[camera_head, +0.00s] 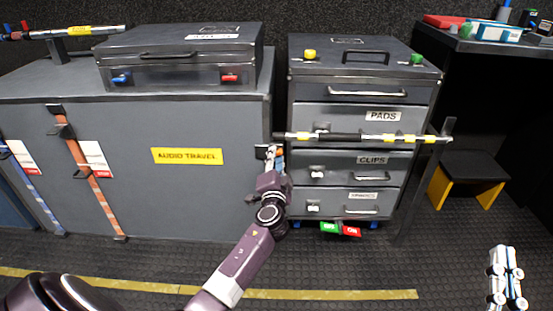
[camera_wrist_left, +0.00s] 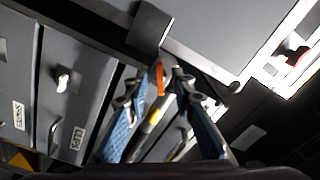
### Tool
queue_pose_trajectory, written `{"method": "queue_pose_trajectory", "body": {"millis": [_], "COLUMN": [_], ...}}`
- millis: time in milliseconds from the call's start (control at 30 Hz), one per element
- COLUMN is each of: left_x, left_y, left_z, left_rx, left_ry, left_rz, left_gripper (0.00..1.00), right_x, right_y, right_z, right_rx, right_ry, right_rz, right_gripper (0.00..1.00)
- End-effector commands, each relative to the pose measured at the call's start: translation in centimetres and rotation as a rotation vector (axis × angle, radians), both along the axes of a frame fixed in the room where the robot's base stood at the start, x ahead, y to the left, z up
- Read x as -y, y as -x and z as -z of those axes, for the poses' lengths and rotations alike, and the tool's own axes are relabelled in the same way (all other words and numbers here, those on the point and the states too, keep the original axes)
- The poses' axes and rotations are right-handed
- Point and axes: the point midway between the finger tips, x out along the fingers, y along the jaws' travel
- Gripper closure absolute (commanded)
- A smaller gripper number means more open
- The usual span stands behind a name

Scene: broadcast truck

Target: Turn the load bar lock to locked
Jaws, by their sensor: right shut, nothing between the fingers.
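The load bar (camera_head: 340,136), black and metallic with yellow bands, runs level across the front of the drawer cabinet. In the left wrist view, a bar with a yellow band (camera_wrist_left: 154,116) shows behind my fingers. A small orange lever (camera_wrist_left: 160,78), apparently the lock, stands near its end. My left gripper (camera_head: 275,152) reaches the bar's left end and hides much of it. In the left wrist view its blue-padded fingers (camera_wrist_left: 158,84) are apart, one on each side of the orange lever, with gaps visible. The lock's marking is not readable. My right gripper (camera_head: 506,250) is shut and empty at lower right.
The drawer cabinet (camera_head: 365,87) stands right of a large grey case labelled AUDIO TRAVEL (camera_head: 200,185). A black stool with yellow legs (camera_head: 468,178) stands right. The floor in front is clear.

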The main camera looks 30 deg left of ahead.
Motion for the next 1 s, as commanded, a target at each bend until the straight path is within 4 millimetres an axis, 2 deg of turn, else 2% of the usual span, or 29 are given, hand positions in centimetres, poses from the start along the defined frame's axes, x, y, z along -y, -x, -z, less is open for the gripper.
{"method": "queue_pose_trajectory", "body": {"millis": [367,567,1000], "left_x": [-0.35,-0.34,-0.33], "left_y": [-0.61,-0.59,-0.57], "left_z": [0.0,0.01,-0.02], "left_rx": [0.0,0.0,-0.033], "left_ry": [0.001,0.001,-0.051], "left_rz": [0.001,0.001,0.001], "left_gripper": [0.78,1.0,1.0], "right_x": [-0.03,-0.03,-0.03], "right_y": [0.24,0.23,-0.06], "right_z": [-0.67,-0.66,-0.15], "right_rx": [0.031,0.031,-0.001], "right_ry": [-0.008,-0.008,0.0], "right_rz": [-0.002,-0.002,0.0], "right_gripper": [1.0,1.0,1.0]}}
